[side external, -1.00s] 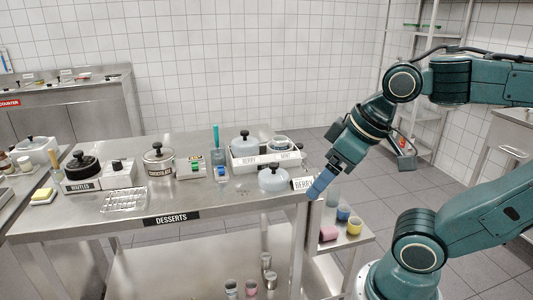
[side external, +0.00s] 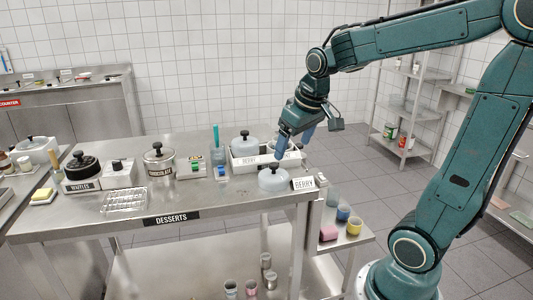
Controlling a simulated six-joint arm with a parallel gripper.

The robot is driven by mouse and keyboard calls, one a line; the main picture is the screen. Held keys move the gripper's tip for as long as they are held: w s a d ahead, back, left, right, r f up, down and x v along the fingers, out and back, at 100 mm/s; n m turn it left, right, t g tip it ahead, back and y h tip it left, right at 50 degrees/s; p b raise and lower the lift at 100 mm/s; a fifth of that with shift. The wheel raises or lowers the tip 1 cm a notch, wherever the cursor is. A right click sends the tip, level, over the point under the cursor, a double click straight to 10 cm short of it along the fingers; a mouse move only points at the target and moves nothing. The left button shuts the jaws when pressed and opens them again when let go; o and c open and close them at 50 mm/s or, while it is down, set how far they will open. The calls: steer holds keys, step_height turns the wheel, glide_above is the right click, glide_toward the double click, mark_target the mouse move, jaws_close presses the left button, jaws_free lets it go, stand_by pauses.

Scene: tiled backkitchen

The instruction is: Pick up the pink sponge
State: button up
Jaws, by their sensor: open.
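The pink sponge (side external: 328,233) is a small pink block on the low side shelf at the right end of the steel table, below the tabletop level. My gripper (side external: 295,141) has blue fingers pointing down and is open and empty. It is over the right end of the tabletop, near the white tray with lidded pots, well above and to the left of the sponge in the picture. Whether the fingers touch the tray cannot be told.
A blue cup (side external: 343,212) and a yellow cup (side external: 353,227) stand beside the sponge. The steel table (side external: 190,205) carries several pots and a wire rack (side external: 125,202).

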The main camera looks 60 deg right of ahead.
steer(key=w+d+f+m+g, duration=0.1)
steer(key=w+d+f+m, duration=0.1)
steer(key=d+f, duration=0.75)
steer(key=w+d+f+m+g, duration=0.15)
steer(key=d+f, duration=0.35)
steer(key=d, duration=0.9)
steer(key=s+d+f+g, duration=0.1)
steer(key=s+d+f, duration=0.3)
steer(key=d+f, duration=0.6)
steer(key=s+a+f+g+y, duration=0.1)
steer(key=s+a+f+y, duration=0.1)
steer(key=a+f, duration=0.3)
step_height(320, 180, down, 3)
steer(key=shift+s+r, duration=0.15)
steer(key=shift+s, duration=0.35)
steer(key=shift+m, duration=0.25)
glide_above(329, 229)
steer(key=f, duration=0.9)
steer(key=shift+w+d, duration=0.25)
steer(key=shift+w, duration=0.1)
steer(key=shift+f, duration=0.7)
steer(key=shift+s+f, duration=0.1)
steer(key=shift+f, duration=0.05)
